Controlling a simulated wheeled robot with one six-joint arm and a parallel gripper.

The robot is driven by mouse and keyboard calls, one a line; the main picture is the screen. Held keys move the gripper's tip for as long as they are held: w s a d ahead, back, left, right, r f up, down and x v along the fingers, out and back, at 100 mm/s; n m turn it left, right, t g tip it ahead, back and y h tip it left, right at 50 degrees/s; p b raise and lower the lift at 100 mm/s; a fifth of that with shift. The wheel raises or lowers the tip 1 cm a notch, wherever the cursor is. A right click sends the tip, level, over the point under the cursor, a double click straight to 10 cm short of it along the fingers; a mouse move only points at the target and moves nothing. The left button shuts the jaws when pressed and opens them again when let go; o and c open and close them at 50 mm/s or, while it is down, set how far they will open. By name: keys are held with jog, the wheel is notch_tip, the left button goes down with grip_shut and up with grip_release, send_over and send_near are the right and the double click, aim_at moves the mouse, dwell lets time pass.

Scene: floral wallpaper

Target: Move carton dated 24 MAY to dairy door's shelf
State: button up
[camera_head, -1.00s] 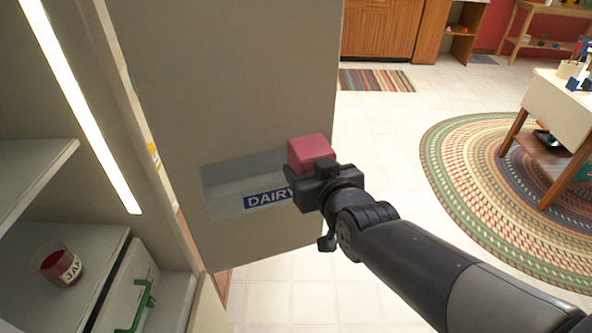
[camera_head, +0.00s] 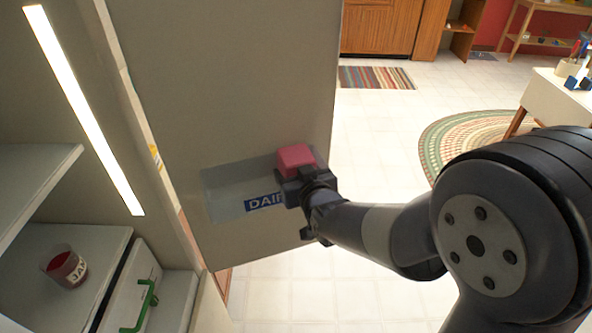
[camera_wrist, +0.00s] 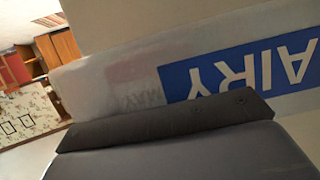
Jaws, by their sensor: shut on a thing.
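The pinkish-red carton (camera_head: 296,158) is held in my gripper (camera_head: 303,181), which is shut on it. The carton is at the right end of the dairy shelf (camera_head: 222,199), a pale, see-through bin on the inside of the open fridge door. My gripper hides its lower part, so I cannot tell whether it touches the shelf bottom. In the wrist view, faint letters like "MAY" (camera_wrist: 153,97) show at the pale shelf front, beside the blue dairy label (camera_wrist: 240,75). A dark gripper part (camera_wrist: 165,120) crosses below. The full date is not readable.
The fridge door (camera_head: 235,80) stands open. Inside the fridge at left are a red jam jar (camera_head: 66,268) on a shelf and a drawer with a green handle (camera_head: 142,308). The left part of the dairy shelf looks empty. Open floor lies beyond the door.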

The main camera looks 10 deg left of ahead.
jog(key=shift+f+b, duration=0.3)
jog(key=shift+b, duration=0.1)
jog(key=o, duration=0.8)
jog(key=shift+r, duration=0.1)
jog(key=shift+o, duration=0.2)
jog(key=shift+r+p, duration=0.3)
jog(key=shift+p, duration=0.2)
jog(key=shift+s+d, duration=0.15)
jog(key=shift+s, duration=0.1)
jog(key=b+v, duration=0.1)
jog(key=v, duration=1)
jog(key=shift+b, duration=0.3)
